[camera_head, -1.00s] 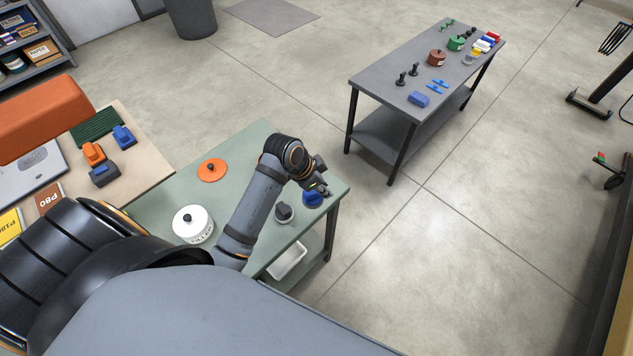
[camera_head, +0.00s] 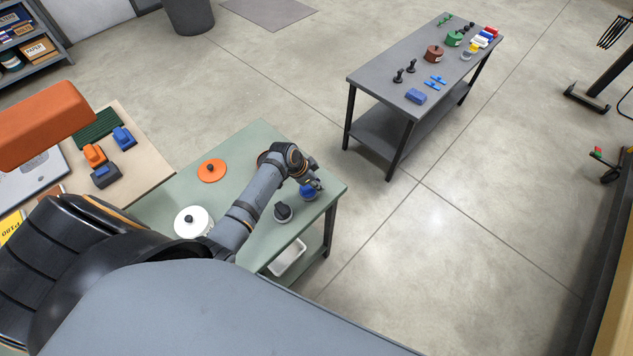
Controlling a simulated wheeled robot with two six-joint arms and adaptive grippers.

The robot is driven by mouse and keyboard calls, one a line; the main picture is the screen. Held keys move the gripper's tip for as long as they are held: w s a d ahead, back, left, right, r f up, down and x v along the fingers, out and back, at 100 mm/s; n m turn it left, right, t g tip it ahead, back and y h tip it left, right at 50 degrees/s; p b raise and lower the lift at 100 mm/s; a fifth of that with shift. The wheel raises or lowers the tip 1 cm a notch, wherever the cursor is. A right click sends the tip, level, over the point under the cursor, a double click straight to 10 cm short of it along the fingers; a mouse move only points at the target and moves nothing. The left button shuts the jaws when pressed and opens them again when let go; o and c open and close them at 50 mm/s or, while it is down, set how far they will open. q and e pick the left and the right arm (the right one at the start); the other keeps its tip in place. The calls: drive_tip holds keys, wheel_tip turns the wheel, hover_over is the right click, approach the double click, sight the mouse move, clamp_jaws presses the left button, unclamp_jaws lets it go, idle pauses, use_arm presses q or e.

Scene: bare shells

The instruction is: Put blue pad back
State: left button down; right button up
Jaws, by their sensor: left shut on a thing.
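The blue pad (camera_head: 308,194) is a small round blue piece near the right corner of the green table (camera_head: 262,143). My left gripper (camera_head: 312,185) comes over it from the left, is shut on it and hides its top. I cannot tell whether the pad still touches the table. My right gripper is not in view.
A dark grey knobbed piece (camera_head: 282,212) stands close to the pad. An orange disc (camera_head: 211,171) and a white round piece (camera_head: 192,222) lie further left. Open floor lies between the tables.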

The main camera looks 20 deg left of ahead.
use_arm(q)
drive_tip(key=c, duration=1.5)
unclamp_jaws()
drive_tip(key=o, duration=0.3)
drive_tip(key=shift+f, duration=0.1)
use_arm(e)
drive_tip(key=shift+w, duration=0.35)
use_arm(q)
drive_tip(key=shift+o, duration=0.2)
drive_tip(key=b+v, duration=0.1)
drive_tip(key=v, duration=1)
drive_tip(key=shift+a, duration=0.1)
drive_tip(key=shift+s+r, duration=0.1)
drive_tip(key=shift+r, duration=0.4)
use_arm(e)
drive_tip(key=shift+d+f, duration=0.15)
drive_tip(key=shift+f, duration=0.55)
